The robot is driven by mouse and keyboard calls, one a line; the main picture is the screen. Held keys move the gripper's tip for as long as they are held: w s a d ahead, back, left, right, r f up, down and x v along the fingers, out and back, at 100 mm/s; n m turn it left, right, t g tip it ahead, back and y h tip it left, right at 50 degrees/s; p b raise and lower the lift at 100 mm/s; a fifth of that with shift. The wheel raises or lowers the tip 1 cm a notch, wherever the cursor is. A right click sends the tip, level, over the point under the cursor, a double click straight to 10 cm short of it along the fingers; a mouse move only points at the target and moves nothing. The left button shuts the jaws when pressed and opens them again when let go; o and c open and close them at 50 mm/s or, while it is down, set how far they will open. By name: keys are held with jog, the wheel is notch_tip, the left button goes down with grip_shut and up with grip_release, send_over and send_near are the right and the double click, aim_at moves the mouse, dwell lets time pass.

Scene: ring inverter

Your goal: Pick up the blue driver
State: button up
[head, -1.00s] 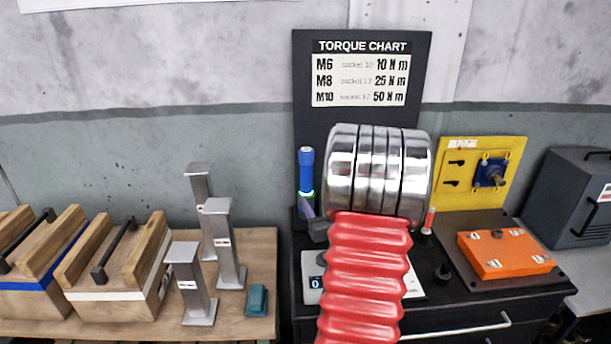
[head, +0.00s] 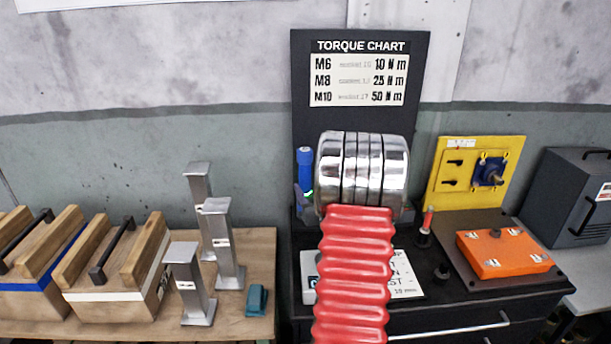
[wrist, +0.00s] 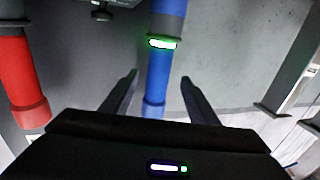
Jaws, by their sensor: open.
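The blue driver (head: 305,165) stands upright in front of the torque chart in the head view, its lower part hidden by my arm. A green-lit ring shows on it. In the wrist view the blue driver (wrist: 159,72) runs through the space between the two fingers of my gripper (wrist: 160,80). The fingers are open, one on each side, with a visible gap to the driver. In the head view my red and silver arm hides most of my gripper.
A red driver (head: 427,222) stands right of my arm; it also shows in the wrist view (wrist: 17,70). An orange box (head: 503,254) and yellow panel (head: 450,185) are at right. Grey posts (head: 218,240) and wooden crates stand on the left bench. The torque chart (head: 360,80) is behind.

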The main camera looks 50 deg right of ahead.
aim_at(307, 179)
jog(key=shift+x, duration=0.85)
jog(key=shift+x, duration=2.55)
jog(key=shift+r, duration=0.1)
jog(key=shift+c, duration=0.4)
jog(key=c, duration=1.2)
jog(key=shift+r, duration=0.15)
grip_shut()
jog(key=shift+r, duration=0.1)
